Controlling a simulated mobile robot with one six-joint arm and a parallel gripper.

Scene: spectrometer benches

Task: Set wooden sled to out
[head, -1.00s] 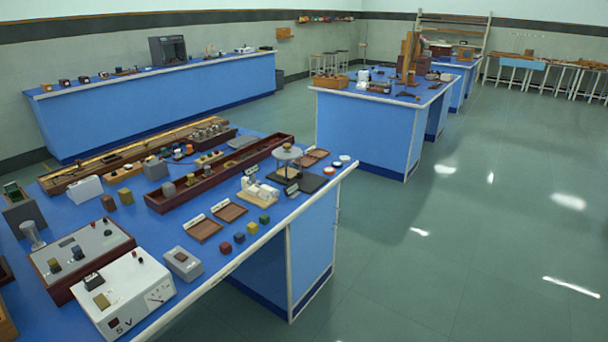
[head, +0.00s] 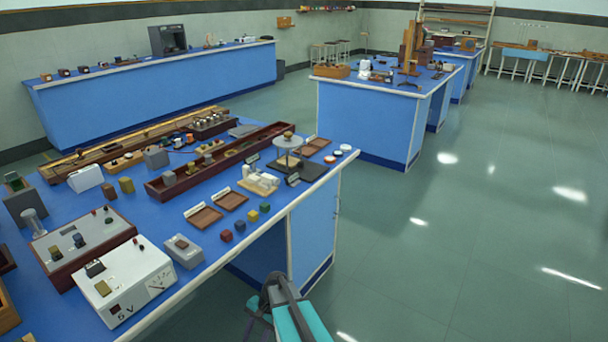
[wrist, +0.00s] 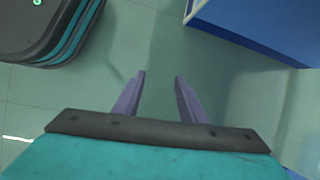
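I cannot pick out a wooden sled for certain in the head view. A long wooden rail (head: 75,167) lies along the back of the near blue bench. A long dark-red trough (head: 232,158) lies in front of it, with small blocks and pieces in it; these are too small to identify. My gripper (wrist: 160,90) shows in the wrist view with two purple fingers apart and nothing between them. It is over the green floor, away from the bench-top objects. My teal and grey arm shows at the bottom of the head view, beside the near bench.
The near blue bench (head: 175,220) is crowded with a white meter box (head: 130,282), a grey-topped box (head: 65,245), small trays and coloured cubes. A second bench (head: 360,120) stands behind, and a long bench (head: 150,98) along the wall. The floor (head: 430,260) at right is clear.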

